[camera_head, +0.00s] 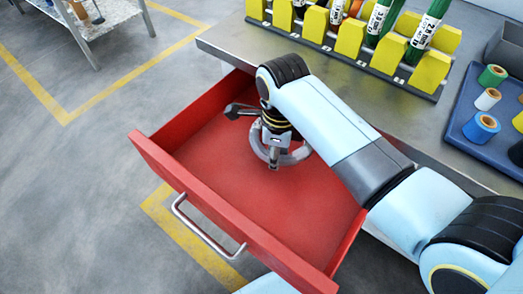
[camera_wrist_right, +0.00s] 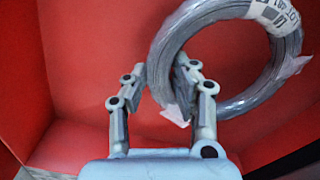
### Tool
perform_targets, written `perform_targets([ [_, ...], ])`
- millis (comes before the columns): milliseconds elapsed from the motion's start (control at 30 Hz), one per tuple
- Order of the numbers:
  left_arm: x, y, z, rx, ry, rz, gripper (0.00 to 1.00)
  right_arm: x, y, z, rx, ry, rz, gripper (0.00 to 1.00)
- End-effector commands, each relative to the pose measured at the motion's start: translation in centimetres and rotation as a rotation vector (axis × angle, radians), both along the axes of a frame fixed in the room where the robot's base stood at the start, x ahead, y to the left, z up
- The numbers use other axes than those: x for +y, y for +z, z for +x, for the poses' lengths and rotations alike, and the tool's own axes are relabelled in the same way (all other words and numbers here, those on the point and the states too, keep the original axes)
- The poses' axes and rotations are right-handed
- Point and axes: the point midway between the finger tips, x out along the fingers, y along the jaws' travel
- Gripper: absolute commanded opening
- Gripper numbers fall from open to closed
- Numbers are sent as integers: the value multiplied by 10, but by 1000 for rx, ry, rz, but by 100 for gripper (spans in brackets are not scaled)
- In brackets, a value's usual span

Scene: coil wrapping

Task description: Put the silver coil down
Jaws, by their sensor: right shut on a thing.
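The silver coil (camera_head: 297,157) is a grey ring of wire inside the open red drawer (camera_head: 240,265), low over its floor. In the head view my right gripper (camera_head: 270,158) reaches down into the drawer and partly covers the coil. In the right wrist view the coil (camera_wrist_right: 262,98) has white labels, and its near-left side lies between the fingers of my right gripper (camera_wrist_right: 160,88). The gripper is shut on it. I cannot tell whether the coil touches the drawer floor. My left gripper is not in view.
The drawer has a metal handle (camera_head: 205,228) and stands out from a grey workbench (camera_head: 235,42). A yellow rack (camera_head: 353,33) with green rolls stands on the bench. A blue tray (camera_head: 463,130) holds several small spools. The drawer floor is clear around the coil.

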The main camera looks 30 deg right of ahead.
Motion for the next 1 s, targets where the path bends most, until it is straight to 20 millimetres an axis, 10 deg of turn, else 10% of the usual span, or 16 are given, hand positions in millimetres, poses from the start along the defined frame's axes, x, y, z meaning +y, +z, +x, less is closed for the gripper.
perform_targets([
  [233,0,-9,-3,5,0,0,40,16,0,40,-2,1,-1,0],
  [900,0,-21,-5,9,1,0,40,17,-36,43,-1,1,-1,0],
  [933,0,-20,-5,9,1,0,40,17,-36,42,1,1,-1,28],
  [1000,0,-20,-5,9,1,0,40,17,-36,42,1,1,-1,37],
])
